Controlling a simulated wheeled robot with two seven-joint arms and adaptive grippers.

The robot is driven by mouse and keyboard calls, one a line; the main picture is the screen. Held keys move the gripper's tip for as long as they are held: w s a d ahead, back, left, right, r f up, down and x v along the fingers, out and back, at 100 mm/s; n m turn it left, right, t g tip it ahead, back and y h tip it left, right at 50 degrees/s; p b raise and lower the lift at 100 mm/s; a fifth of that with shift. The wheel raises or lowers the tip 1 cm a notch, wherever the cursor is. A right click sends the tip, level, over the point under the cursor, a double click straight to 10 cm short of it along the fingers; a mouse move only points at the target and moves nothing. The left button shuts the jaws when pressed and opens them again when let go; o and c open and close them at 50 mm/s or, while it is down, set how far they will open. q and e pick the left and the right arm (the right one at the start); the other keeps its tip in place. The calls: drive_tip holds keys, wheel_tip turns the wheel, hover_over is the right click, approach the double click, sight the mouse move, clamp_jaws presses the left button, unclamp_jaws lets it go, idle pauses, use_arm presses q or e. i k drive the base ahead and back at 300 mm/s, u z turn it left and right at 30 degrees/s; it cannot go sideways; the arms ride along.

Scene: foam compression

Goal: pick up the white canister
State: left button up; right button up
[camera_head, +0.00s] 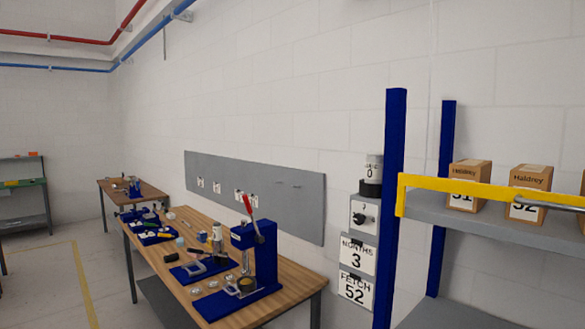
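A white cylinder (375,166) with a label reading "0" stands upright on a black round base at the top of the wall-side column of panels. A smaller pale upright cylinder (217,233) stands on the wooden bench among the tools. I cannot tell for sure which of these is the white canister. Neither of my grippers is in view.
The wooden bench (291,283) holds a blue press (265,256) with a red-tipped lever and several small parts. At right, a grey shelf (468,232) with a yellow front bar and blue posts holds cardboard boxes (467,176). Open floor lies at left.

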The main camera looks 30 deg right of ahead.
sight(374, 161)
drive_tip(key=u, duration=0.05)
drive_tip(key=i, duration=1.45)
drive_tip(key=z, duration=0.95)
drive_tip(key=i, duration=0.8)
drive_tip(key=z, duration=0.95)
